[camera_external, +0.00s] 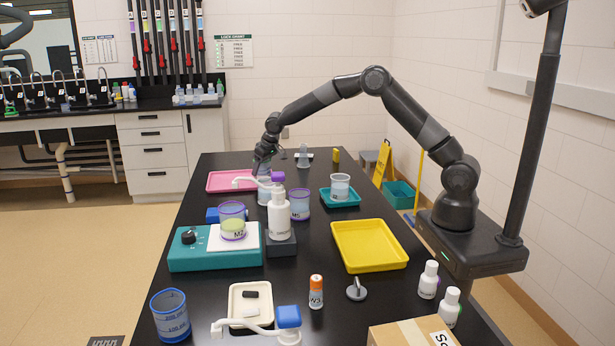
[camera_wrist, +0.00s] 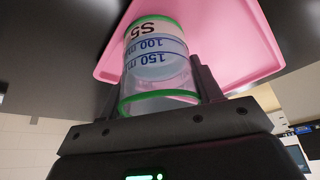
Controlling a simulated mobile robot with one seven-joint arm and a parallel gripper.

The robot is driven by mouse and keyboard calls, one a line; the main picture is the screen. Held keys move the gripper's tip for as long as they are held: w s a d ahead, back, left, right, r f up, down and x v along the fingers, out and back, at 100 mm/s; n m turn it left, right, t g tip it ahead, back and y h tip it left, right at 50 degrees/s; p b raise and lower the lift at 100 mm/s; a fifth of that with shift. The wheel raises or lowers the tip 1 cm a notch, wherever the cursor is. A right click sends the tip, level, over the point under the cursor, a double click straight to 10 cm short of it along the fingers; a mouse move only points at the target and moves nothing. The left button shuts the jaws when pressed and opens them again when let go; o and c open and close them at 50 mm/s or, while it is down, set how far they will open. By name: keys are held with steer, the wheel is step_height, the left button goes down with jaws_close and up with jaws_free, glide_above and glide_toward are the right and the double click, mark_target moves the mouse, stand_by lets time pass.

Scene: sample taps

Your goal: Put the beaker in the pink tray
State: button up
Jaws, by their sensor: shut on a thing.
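The beaker (camera_wrist: 158,75) is clear with green rims, printed S5 and volume marks, and holds pale liquid. My gripper (camera_wrist: 160,92) is shut on it, with a finger on each side. In the external view my gripper (camera_external: 264,162) points down at the table's far left, with the beaker (camera_external: 264,190) partly hidden behind a white pump bottle. The pink tray (camera_external: 228,182) lies flat by the gripper, on its left. In the wrist view the pink tray (camera_wrist: 235,45) is behind the beaker; I cannot tell whether they touch.
The white pump bottle (camera_external: 279,216) and a purple-rimmed beaker (camera_external: 300,204) stand close in front of the gripper. A teal tray (camera_external: 340,198) with another beaker is to the right. A teal device (camera_external: 195,255) carries a beaker. A yellow tray (camera_external: 368,247) is empty.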

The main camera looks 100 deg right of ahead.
steer(key=shift+f, duration=0.1)
steer(key=o, duration=1)
steer(key=shift+o, duration=0.2)
steer(key=v, duration=1.2)
steer(key=s+a+r+n, duration=0.1)
steer(key=s+a+r, duration=0.35)
steer(key=a, duration=0.35)
steer(key=s+a+r+n, duration=0.2)
steer(key=s+a+r, duration=0.25)
steer(key=a, duration=0.35)
steer(key=s+a+r+n, duration=0.1)
steer(key=s+a+r, duration=0.3)
steer(key=s+a, duration=0.25)
steer(key=s+a+f+n+t+y, duration=0.1)
steer(key=s+a+f, duration=0.1)
steer(key=s+a, duration=0.4)
steer(key=s+a+f+n+y, duration=0.1)
steer(key=s+a, duration=0.6)
steer(key=s, duration=0.8)
steer(key=shift+s+f+n+t+y, duration=0.3)
steer(key=shift+f+n+t+y, duration=0.1)
steer(key=shift+f+n, duration=0.15)
